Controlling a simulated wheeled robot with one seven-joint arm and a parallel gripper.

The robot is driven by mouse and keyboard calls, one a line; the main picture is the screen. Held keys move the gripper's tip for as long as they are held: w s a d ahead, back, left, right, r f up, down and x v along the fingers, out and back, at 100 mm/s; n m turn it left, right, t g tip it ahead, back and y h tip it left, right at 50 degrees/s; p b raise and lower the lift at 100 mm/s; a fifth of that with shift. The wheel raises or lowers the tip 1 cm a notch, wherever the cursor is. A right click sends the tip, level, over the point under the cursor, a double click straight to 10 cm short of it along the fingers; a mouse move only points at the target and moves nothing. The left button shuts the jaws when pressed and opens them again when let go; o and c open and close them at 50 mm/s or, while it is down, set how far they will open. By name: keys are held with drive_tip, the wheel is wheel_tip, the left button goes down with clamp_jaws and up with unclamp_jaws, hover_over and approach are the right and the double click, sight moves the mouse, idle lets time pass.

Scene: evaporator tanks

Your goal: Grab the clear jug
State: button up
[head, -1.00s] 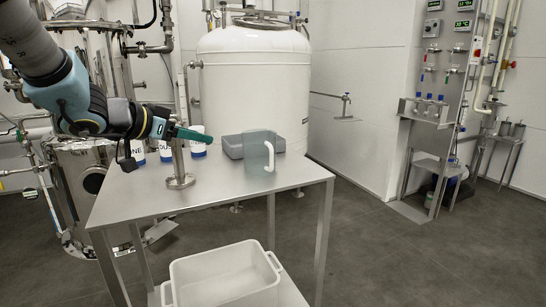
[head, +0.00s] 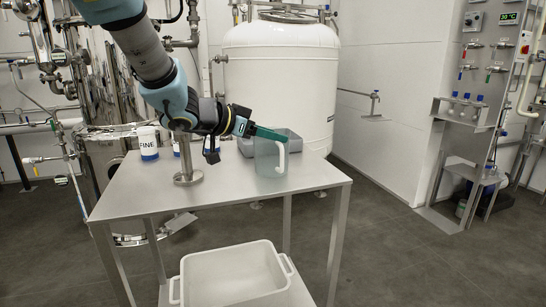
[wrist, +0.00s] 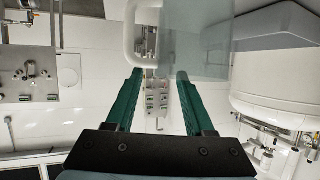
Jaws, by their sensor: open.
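The clear jug (head: 268,157) is a bluish see-through vessel with a white handle (head: 281,158), standing upright on the metal table. My gripper (head: 268,133) has green fingers and reaches the jug's upper part from the left in the head view. In the wrist view my gripper (wrist: 158,72) is open, its two fingers apart with nothing between them. The jug (wrist: 198,38) shows there at the top, beyond the fingertips, with its white handle (wrist: 130,40) to the left. I cannot tell whether a finger touches the jug.
The metal table (head: 225,190) also holds a grey tray (head: 292,139) behind the jug, a metal post on a round base (head: 188,177) and a white FINE container (head: 148,144). A white crate (head: 232,272) sits below. A large white tank (head: 280,75) stands behind.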

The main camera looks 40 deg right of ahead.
drive_tip(key=x, duration=0.3)
drive_tip(key=shift+d+f, duration=0.15)
drive_tip(key=shift+d, duration=0.15)
clamp_jaws()
idle(1.2)
